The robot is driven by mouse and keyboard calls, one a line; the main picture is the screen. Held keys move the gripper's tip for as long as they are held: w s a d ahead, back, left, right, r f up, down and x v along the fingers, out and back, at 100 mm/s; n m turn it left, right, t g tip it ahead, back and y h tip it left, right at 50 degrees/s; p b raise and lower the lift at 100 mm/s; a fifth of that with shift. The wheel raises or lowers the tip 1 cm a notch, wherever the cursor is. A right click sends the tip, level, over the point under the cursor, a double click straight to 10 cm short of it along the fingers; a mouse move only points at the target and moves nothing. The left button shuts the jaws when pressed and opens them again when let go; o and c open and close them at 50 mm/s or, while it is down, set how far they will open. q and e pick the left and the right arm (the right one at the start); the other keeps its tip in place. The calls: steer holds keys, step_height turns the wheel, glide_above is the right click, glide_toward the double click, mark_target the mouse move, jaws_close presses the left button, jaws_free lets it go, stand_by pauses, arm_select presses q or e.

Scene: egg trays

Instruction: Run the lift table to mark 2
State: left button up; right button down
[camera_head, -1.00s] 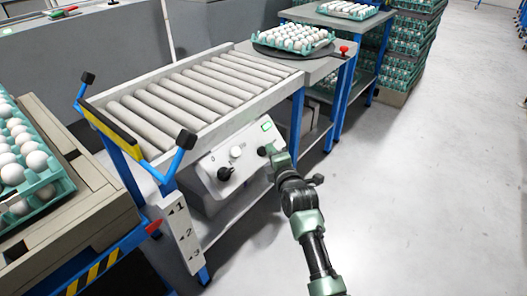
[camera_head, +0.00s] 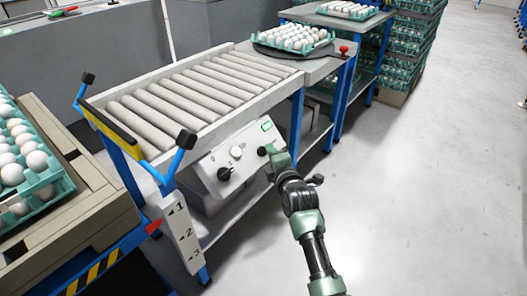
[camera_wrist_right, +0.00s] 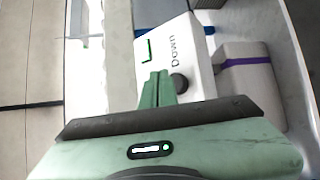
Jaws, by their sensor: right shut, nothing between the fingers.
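The lift table (camera_head: 64,245) stands at the left with a teal tray (camera_head: 66,187) of white eggs on it. Its red pointer (camera_head: 154,226) is beside the white scale plate (camera_head: 180,229) marked 1, 2, 3, nearer mark 1 than mark 3; its exact level is hard to tell. The control panel (camera_head: 207,183) has a large black knob (camera_head: 225,173), a white button (camera_head: 236,152) and a black button (camera_head: 262,151). My right gripper (camera_head: 271,150) is shut and empty at the black button. In the right wrist view its fingertips (camera_wrist_right: 158,80) are beside a dark button (camera_wrist_right: 180,83) near the word "Down"; contact is unclear.
A roller conveyor (camera_head: 185,88) runs above the panel to a round plate with an egg tray (camera_head: 292,38). A red knob (camera_head: 343,49) is beside it. Stacked egg crates (camera_head: 408,50) stand at the back. The floor (camera_head: 430,180) at right is clear.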

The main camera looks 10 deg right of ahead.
stand_by(0.3)
steer(key=shift+w+a+f, duration=0.15)
steer(key=shift+w+f, duration=0.1)
steer(key=shift+w, duration=0.05)
arm_select(q)
steer(key=shift+f, duration=0.25)
arm_select(e)
steer(key=shift+w+a+f, duration=0.3)
steer(key=shift+a+f, duration=0.05)
steer(key=shift+f, duration=0.1)
stand_by(2.1)
steer(key=shift+d+r, duration=0.1)
stand_by(1.9)
arm_select(q)
steer(key=p+x, duration=0.2)
steer(key=x, duration=0.1)
steer(key=shift+w+d+f, duration=0.1)
steer(key=shift+w+f, duration=0.05)
arm_select(e)
steer(key=shift+s+d+r, duration=0.4)
steer(key=shift+s+r, duration=0.15)
steer(key=shift+s, duration=0.05)
